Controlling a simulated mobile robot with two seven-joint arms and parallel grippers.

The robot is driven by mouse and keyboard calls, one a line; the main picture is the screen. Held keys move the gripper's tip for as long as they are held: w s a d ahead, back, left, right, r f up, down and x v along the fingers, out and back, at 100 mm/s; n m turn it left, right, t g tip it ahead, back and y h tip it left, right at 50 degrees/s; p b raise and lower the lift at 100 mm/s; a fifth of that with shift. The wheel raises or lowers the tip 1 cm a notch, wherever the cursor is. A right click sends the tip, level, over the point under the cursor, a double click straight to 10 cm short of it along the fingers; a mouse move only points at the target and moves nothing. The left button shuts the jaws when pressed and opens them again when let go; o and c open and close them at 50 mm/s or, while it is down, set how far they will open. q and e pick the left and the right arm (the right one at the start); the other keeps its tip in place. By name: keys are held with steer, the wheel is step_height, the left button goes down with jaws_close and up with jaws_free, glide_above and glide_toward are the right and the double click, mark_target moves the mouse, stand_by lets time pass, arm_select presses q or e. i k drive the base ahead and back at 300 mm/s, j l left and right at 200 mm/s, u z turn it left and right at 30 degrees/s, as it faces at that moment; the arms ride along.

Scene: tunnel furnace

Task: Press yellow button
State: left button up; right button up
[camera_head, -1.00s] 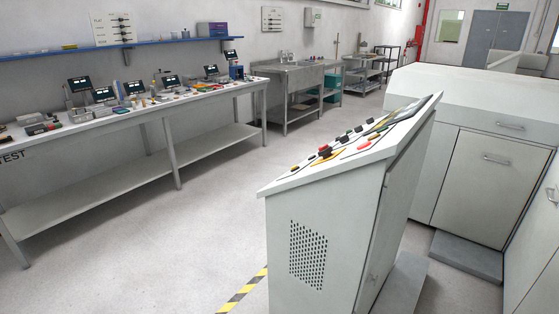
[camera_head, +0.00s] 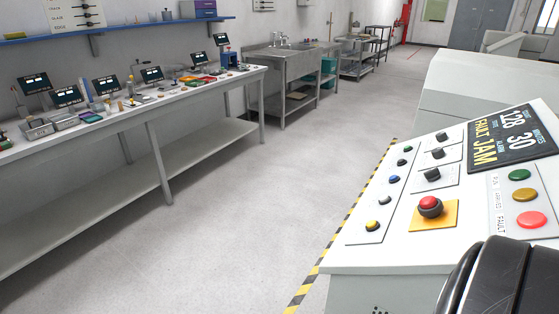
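The control panel (camera_head: 350,256) is a sloped white console at the right of the head view. A small yellow button (camera_head: 372,225) sits at the near end of its left column, below a black, a blue and a green button. A red emergency knob (camera_head: 430,204) stands on a yellow square plate to its right. A dark rounded part, probably of my own arm, covers the panel's lower right corner. No gripper fingers show in the view.
A display (camera_head: 512,140) reads "FAULT JAM", with green, amber and red lamps below it. Black selector knobs (camera_head: 433,174) stand mid-panel. A long workbench (camera_head: 160,115) with instruments runs along the left. The floor (camera_head: 240,220) between is clear, with yellow-black tape (camera_head: 318,264) beside the console.

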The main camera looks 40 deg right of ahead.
mark_target(372, 225)
steer(key=i+z, duration=0.15)
steer(key=i, duration=0.35)
steer(key=i+j+z, duration=0.15)
steer(key=i, duration=0.35)
steer(key=i+j+z, duration=0.15)
steer(key=i, duration=0.35)
steer(key=i+l+z, duration=0.15)
steer(key=i+z, duration=0.3)
steer(key=i, duration=0.45)
steer(key=i+j+z, duration=0.15)
steer(key=i+z, duration=0.25)
steer(key=i, duration=0.55)
steer(key=i+z, duration=0.15)
steer(key=z, duration=0.35)
steer(key=i+z, duration=0.1)
steer(key=z, duration=0.35)
steer(key=i+j+z, duration=0.1)
steer(key=z, duration=3.15)
